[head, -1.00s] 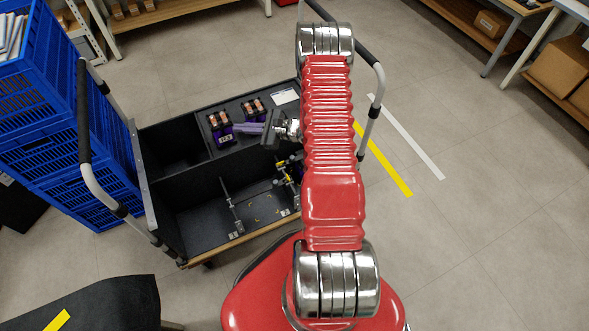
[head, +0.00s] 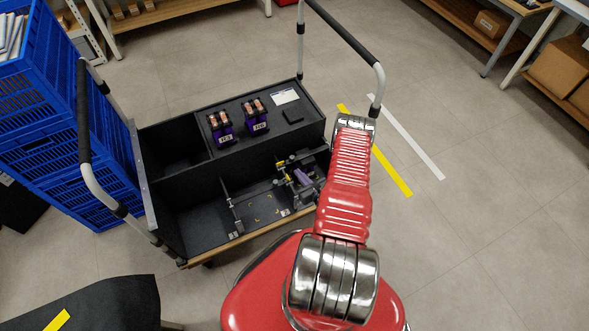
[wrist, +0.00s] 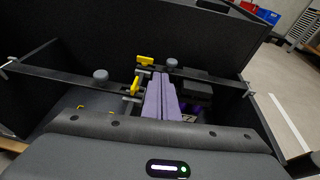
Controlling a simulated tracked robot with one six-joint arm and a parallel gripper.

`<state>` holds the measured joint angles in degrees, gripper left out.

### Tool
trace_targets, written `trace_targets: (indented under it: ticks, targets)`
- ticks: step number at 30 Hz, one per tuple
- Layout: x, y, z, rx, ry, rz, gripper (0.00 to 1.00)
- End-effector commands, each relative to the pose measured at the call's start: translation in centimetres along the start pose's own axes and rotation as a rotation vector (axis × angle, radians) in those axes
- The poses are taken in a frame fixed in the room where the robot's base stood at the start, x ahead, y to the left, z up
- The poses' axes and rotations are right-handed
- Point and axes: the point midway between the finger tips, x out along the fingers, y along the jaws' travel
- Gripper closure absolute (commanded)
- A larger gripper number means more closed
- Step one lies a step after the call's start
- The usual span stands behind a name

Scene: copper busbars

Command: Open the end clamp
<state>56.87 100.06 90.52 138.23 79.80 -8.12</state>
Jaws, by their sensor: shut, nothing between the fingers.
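A clamp assembly with yellow levers (head: 280,163) sits at the right end of the cart's front compartment in the head view. In the wrist view a yellow lever (wrist: 145,60) stands just left of my fingertips, with a second yellow lever (wrist: 135,83) below it. A dark bar (wrist: 55,73) with grey round knobs (wrist: 100,75) runs across behind them. My gripper (wrist: 160,76) has purple fingers, shut together and empty, close beside the levers; I cannot tell whether they touch. In the head view my gripper (head: 303,177) is over the clamp, partly hidden by my arm.
Two purple holders with copper pieces (head: 220,128) stand on the cart's rear shelf, beside a white card (head: 285,96). Another upright clamp post (head: 232,208) stands left in the compartment. Dark walls (head: 165,215) enclose it. Blue crates (head: 95,130) stand left.

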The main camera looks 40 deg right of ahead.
Motion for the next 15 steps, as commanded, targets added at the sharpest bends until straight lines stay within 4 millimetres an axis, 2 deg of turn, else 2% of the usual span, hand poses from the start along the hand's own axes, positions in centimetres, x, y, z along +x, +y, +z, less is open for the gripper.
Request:
trace_targets:
  ticks: [1,5,15]
  targets:
    - [-0.5,-0.2,-1.3,0.015,0.009,-0.024,1.0]
    - [-1.3,-0.7,-3.0,0.034,0.022,-0.065,1.0]
    - [-1.4,-0.8,-3.2,0.036,0.023,-0.071,1.0]
